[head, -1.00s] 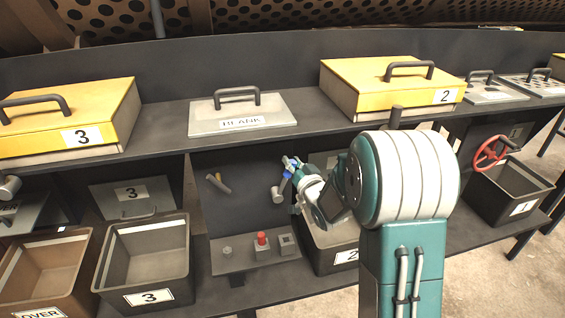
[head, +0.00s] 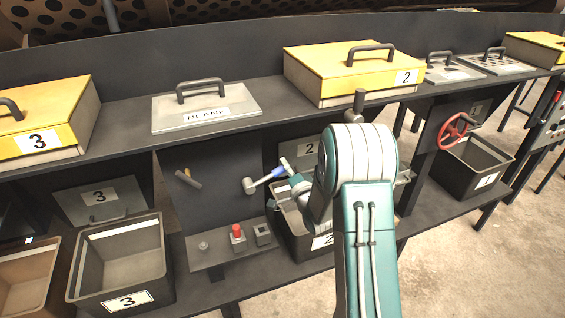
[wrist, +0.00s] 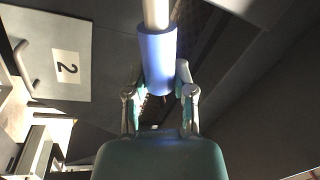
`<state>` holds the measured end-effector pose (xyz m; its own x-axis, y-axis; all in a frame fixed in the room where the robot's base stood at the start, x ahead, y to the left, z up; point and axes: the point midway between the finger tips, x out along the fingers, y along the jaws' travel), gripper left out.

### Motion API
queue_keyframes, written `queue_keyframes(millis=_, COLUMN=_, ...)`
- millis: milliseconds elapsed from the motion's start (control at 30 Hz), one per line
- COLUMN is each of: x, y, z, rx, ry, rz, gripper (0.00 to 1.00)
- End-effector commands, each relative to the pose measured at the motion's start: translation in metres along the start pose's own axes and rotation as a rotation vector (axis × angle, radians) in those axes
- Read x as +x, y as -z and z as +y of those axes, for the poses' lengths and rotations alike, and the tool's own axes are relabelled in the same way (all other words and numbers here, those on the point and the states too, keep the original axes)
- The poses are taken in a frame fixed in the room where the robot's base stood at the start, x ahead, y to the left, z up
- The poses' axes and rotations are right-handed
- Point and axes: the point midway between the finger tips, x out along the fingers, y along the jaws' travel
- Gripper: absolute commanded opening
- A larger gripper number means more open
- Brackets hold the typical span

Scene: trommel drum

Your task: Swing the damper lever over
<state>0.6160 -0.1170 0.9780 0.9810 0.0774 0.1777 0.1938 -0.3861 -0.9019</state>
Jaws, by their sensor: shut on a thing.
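The damper lever (head: 264,181) has a grey round hub, a pale rod and a blue grip. It is on the dark panel below the blank lid and points right and slightly up from its hub. My gripper (head: 285,172) is at the blue grip end, partly hidden by my arm. In the wrist view the blue grip (wrist: 157,62) lies between the two fingers of my gripper (wrist: 160,92), which is shut on it. The hub is out of the wrist view.
A small shelf with a red button (head: 237,232) is below the lever. A short handle (head: 187,178) is on the panel to the left. A bin marked 3 (head: 160,250) stands lower left. The shelf above carries the blank lid (head: 240,118) and a yellow box (head: 345,95).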

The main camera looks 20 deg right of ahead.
Motion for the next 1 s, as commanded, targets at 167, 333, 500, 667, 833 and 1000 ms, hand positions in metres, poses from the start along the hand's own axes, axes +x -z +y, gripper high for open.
queue_keyframes(millis=167, x=-0.0011, y=0.0006, z=0.0067, rx=0.047, ry=0.0, rz=0.011, gripper=0.0)
queue_keyframes(millis=333, x=-0.0017, y=0.0004, z=0.0095, rx=0.068, ry=-0.002, rz=0.016, gripper=0.0)
queue_keyframes(millis=500, x=-0.0022, y=0.0001, z=0.0108, rx=0.071, ry=-0.005, rz=0.016, gripper=0.0)
queue_keyframes(millis=667, x=-0.0027, y=0.0, z=0.0117, rx=0.072, ry=-0.008, rz=0.016, gripper=0.0)
queue_keyframes(millis=833, x=-0.0029, y=0.0, z=0.0119, rx=0.071, ry=-0.008, rz=0.015, gripper=0.68)
queue_keyframes(millis=1000, x=-0.0023, y=-0.0002, z=0.01, rx=0.07, ry=-0.004, rz=0.015, gripper=0.68)
